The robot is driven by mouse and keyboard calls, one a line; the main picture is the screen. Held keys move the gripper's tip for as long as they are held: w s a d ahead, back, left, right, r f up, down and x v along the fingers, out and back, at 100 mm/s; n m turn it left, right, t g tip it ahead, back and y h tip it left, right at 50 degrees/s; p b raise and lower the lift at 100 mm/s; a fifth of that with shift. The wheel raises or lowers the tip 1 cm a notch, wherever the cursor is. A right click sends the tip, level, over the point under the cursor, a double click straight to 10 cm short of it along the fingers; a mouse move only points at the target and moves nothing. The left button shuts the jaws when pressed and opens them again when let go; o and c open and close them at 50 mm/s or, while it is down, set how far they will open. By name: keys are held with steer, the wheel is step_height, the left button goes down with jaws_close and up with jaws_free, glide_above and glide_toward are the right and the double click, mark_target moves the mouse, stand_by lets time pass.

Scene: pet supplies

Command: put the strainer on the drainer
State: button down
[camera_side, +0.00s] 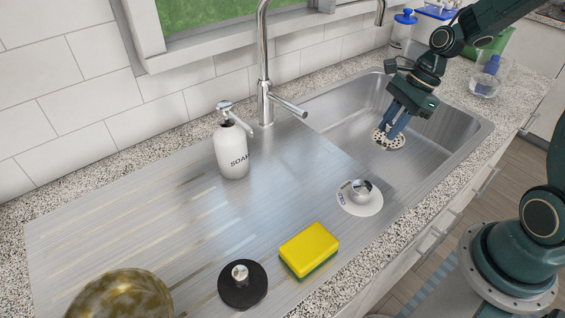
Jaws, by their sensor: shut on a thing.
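The strainer (397,143), a pale round disc with dark holes, is at my fingertips inside the sink basin at the upper right. My gripper (390,130) points down and is shut on the strainer. The fingers hide its middle, and I cannot tell whether the disc touches the basin floor. The drainer (110,225) is the flat, grooved steel surface left of the basin, with an open area at its left and middle.
A soap bottle (232,152), a white disc with a metal knob (372,206), a yellow sponge (309,246), a black disc with a knob (255,291) and a brownish bowl (120,295) stand on the steel. The tap (264,70) rises behind. Basin walls surround my gripper.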

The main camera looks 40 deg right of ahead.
steer(key=w+a+r+n+g, duration=0.1)
steer(key=w+a+r, duration=0.3)
steer(key=a, duration=0.5)
steer(key=w+a+r+n, duration=0.2)
steer(key=a+r, duration=0.4)
steer(key=a, duration=0.3)
steer(key=w+a+r+n+g, duration=0.1)
steer(key=w+a+r, duration=0.3)
steer(key=a, duration=0.5)
steer(key=w+a+f, duration=0.1)
steer(key=a+f, duration=0.3)
steer(key=a, duration=0.6)
steer(key=a+f, duration=0.5)
steer(key=a, duration=0.6)
steer(key=shift+w+d+f, duration=0.1)
steer(key=shift+f, duration=1.9)
steer(key=shift+w+d+f, duration=0.1)
steer(key=shift+f, duration=1.85)
steer(key=shift+f, duration=0.2)
steer(key=c, duration=1.2)
jaws_free()
steer(key=shift+c, duration=0.2)
steer(key=shift+r, duration=0.1)
steer(key=v, duration=1.2)
steer(key=shift+s, duration=0.2)
